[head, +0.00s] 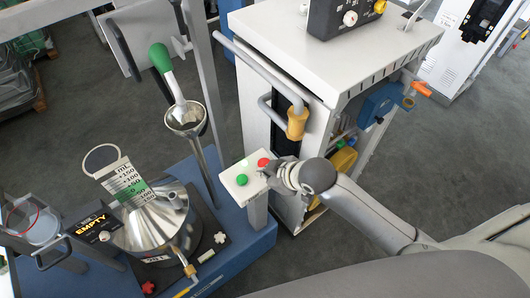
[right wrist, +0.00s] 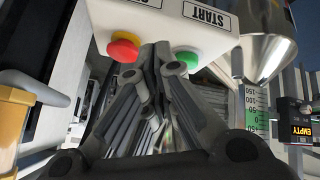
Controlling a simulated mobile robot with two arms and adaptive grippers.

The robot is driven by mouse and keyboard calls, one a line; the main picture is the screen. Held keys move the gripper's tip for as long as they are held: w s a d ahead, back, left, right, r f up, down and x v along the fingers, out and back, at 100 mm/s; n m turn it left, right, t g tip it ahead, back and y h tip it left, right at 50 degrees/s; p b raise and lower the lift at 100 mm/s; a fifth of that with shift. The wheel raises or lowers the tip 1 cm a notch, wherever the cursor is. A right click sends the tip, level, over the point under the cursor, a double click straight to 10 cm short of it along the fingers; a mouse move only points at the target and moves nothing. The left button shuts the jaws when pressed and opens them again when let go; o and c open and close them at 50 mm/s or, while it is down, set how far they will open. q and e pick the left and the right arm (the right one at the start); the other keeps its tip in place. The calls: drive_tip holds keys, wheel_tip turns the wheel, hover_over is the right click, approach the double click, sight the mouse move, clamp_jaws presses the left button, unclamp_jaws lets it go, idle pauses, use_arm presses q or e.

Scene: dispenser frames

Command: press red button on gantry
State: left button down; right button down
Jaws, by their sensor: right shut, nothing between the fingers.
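The red button (head: 263,162) sits on the white control box (head: 239,190) of the gantry, beside the green button (head: 241,180). My right gripper (head: 273,170) is shut and empty, its tips right at the red button's edge in the head view. In the right wrist view, the fingertips (right wrist: 161,58) lie between the red button (right wrist: 123,47) and the green button (right wrist: 185,61), close to the box (right wrist: 165,18). I cannot tell whether they touch anything. My left gripper is not in view.
A metal funnel vessel (head: 152,229) with an EMPTY display (head: 91,225) stands on the blue base (head: 255,247), left of the box. A white cabinet (head: 280,37) with a yellow-gripped handle (head: 297,124) stands close behind my right gripper. A green-handled scoop (head: 160,58) is at upper left.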

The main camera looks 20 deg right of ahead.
sight(262, 165)
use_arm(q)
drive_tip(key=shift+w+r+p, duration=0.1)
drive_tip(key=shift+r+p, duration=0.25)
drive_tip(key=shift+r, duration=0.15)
use_arm(e)
drive_tip(key=w+r+n+y, duration=0.1)
drive_tip(key=w+r+n, duration=0.4)
drive_tip(key=r, duration=0.4)
drive_tip(key=shift+w+d+r+n+t, duration=0.3)
drive_tip(key=shift+w+t, duration=0.1)
drive_tip(key=shift+w, duration=0.2)
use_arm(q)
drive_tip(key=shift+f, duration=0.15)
use_arm(e)
drive_tip(key=shift+f, duration=0.15)
